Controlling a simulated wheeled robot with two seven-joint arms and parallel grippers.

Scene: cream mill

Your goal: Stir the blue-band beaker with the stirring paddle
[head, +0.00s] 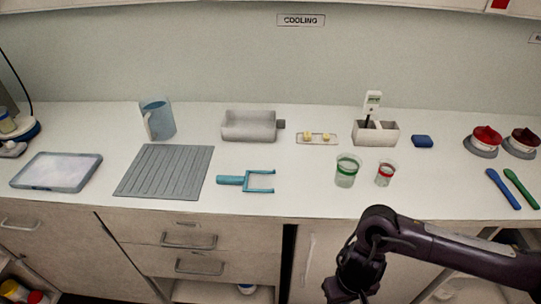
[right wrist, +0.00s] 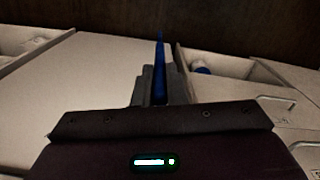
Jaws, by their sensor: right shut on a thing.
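My right gripper (right wrist: 154,88) is shut on a slim blue tool (right wrist: 160,65), whose thin end points away from the wrist; it may be the stirring paddle. In the head view my right arm hangs in front of the counter, and the fingers and held tool are not clearly seen there. Two beakers stand on the counter, one with a green band (head: 347,171) and one with a red band (head: 385,174). A partly cut-off beaker (head: 6,123) with yellowish contents stands at the far left; its band colour cannot be told. My left gripper is not in view.
A blue spatula (head: 502,188) and a green spatula (head: 521,187) lie at the right. A teal fork-shaped tool (head: 230,180), grey ribbed mat (head: 165,170), jug (head: 158,120) and grey tray (head: 248,126) occupy the left and middle. Drawers and open shelves lie below the counter's front edge.

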